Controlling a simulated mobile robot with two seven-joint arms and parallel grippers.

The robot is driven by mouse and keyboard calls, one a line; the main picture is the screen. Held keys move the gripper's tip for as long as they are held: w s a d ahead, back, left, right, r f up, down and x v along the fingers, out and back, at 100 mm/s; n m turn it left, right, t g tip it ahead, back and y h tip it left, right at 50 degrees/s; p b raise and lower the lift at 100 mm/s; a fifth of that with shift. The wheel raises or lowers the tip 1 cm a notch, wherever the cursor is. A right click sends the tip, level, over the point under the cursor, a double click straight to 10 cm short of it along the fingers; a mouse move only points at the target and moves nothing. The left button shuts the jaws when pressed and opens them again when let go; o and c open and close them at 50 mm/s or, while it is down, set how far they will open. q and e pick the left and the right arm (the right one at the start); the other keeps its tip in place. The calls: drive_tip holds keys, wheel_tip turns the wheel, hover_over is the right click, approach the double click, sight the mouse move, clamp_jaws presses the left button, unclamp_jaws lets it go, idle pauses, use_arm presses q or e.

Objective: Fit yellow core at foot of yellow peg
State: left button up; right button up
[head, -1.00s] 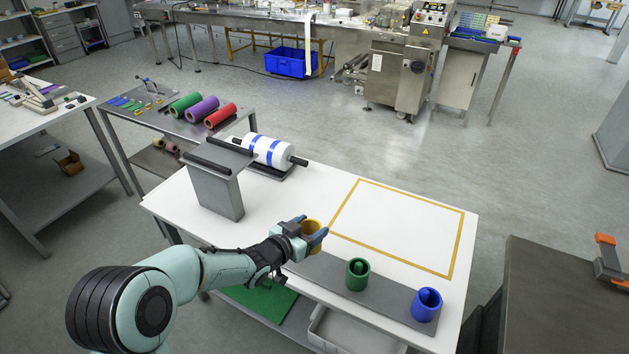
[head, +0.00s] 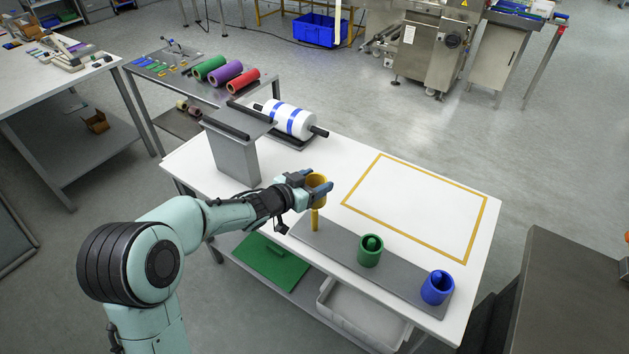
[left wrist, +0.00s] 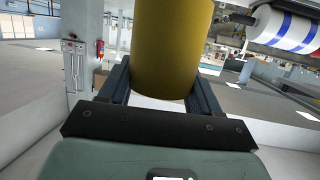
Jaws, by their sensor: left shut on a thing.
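My left gripper (head: 321,189) is shut on the yellow core (head: 317,182), a short hollow cylinder. The core also fills the upper middle of the left wrist view (left wrist: 170,45), between the two fingers. In the head view the yellow peg (head: 314,220) stands upright at the left end of the grey peg board (head: 340,245). The core appears above the peg, whose upper end is hidden behind it. I cannot tell whether the peg tip is inside the core. My right gripper is not in view.
A green core (head: 370,252) and a blue core (head: 437,288) stand around their pegs on the same board. A yellow-outlined rectangle (head: 378,158) on the white table is empty. A grey stand (head: 235,155) and a blue-striped white roll (head: 290,121) are behind my left gripper.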

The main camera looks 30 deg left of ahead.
sight(314, 210)
use_arm(q)
drive_tip(key=shift+f+b, duration=1.35)
drive_tip(key=shift+f, duration=0.3)
drive_tip(key=shift+f+b, duration=0.75)
drive_tip(key=shift+f, duration=0.25)
drive_tip(key=shift+f+b, duration=1.55)
drive_tip(key=shift+f, duration=0.45)
drive_tip(key=o, duration=1.1)
drive_tip(key=shift+s, duration=0.1)
drive_tip(key=p+v, duration=0.1)
drive_tip(key=v, duration=1.2)
drive_tip(key=shift+p, duration=0.35)
